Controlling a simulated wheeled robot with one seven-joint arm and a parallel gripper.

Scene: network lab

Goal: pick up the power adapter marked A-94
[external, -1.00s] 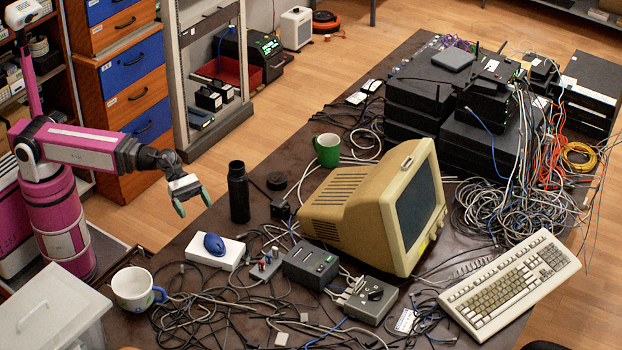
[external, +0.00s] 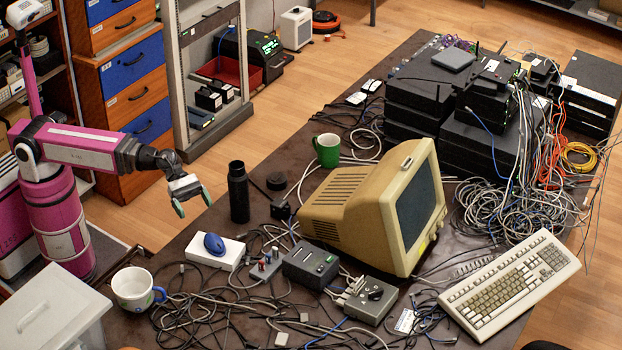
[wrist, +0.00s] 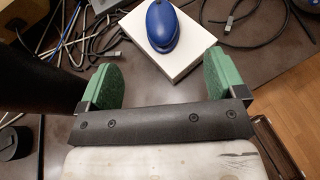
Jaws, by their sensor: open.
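I cannot read the marking A-94 on anything in these views. A small black block (external: 281,208), which may be a power adapter, sits on the table between the black bottle and the monitor. My gripper (external: 193,201) is open and empty above the table's left edge, left of the bottle and apart from that block. In the wrist view its two green pads (wrist: 163,82) stand wide apart with nothing between them. A white box (wrist: 180,54) with a blue mouse (wrist: 162,25) on it lies beyond the fingertips.
The black bottle (external: 239,192) stands close right of my gripper. A beige monitor (external: 350,213), green mug (external: 327,150), white mug (external: 134,288), grey switch box (external: 310,264) and tangled cables crowd the table. A bare strip lies along the table's left edge.

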